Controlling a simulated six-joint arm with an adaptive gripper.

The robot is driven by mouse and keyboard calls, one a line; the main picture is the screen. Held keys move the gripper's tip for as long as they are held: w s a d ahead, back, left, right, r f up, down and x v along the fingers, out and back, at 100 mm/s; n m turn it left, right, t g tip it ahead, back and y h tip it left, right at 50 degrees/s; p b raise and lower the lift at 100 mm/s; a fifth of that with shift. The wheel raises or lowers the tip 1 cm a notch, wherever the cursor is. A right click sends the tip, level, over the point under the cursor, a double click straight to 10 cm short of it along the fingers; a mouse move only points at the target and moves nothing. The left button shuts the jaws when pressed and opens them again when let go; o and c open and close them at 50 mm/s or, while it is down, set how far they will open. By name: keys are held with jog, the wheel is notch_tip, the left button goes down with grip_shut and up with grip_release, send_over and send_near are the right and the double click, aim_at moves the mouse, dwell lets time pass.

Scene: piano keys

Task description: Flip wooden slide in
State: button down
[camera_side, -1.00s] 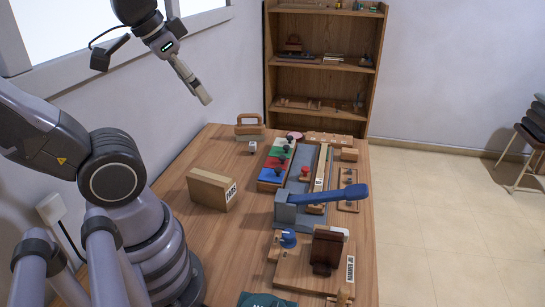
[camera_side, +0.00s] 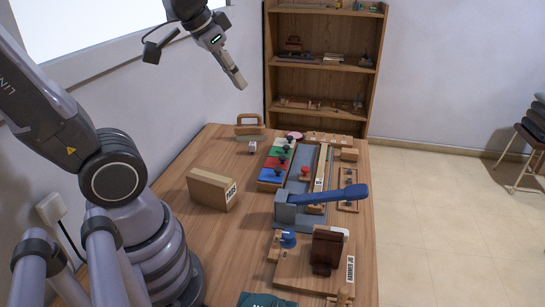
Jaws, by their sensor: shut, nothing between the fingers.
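My gripper (camera_side: 240,84) is shut and empty, held high above the far left part of the table and pointing down to the right. It is well clear of everything on the table. A long pale wooden strip (camera_side: 320,172) with a small label lies along the right side of a grey-blue base (camera_side: 307,165). It may be the wooden slide, but I cannot tell for sure. A dark brown wooden block (camera_side: 327,249) stands upright on a wooden base (camera_side: 299,273) at the near right, and could also be it.
A blue lever handle (camera_side: 343,194) sticks out right over the grey base. Red, green and blue blocks (camera_side: 273,174) with dark knobs lie left of it. A cardboard box (camera_side: 211,188) stands mid-table at left. A wooden handled block (camera_side: 249,128) is at the back.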

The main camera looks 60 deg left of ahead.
jog(key=w+a+f+n, duration=0.1)
jog(key=w+a+f, duration=0.1)
jog(key=w+f, duration=0.35)
jog(key=w+a+f+t+y, duration=0.1)
jog(key=w+a+f, duration=0.15)
jog(key=w, duration=0.55)
jog(key=w+a+f+n, duration=0.1)
jog(key=w+a+f, duration=0.15)
jog(key=w, duration=0.45)
jog(key=n+t+y, duration=0.1)
send_near(314, 168)
notch_tip(314, 168, up, 5)
jog(key=shift+w+f, duration=0.1)
jog(key=shift+f, duration=0.05)
jog(key=x, duration=1)
jog(key=shift+a, duration=0.1)
jog(key=shift+s+d+f, duration=0.1)
jog(key=shift+s+d, duration=0.1)
jog(key=shift+s, duration=0.35)
jog(key=shift+s+d, duration=0.2)
jog(key=shift+s, duration=0.35)
jog(key=shift+s+d+f, duration=0.15)
jog(key=shift+s+d, duration=0.1)
jog(key=shift+s, duration=0.55)
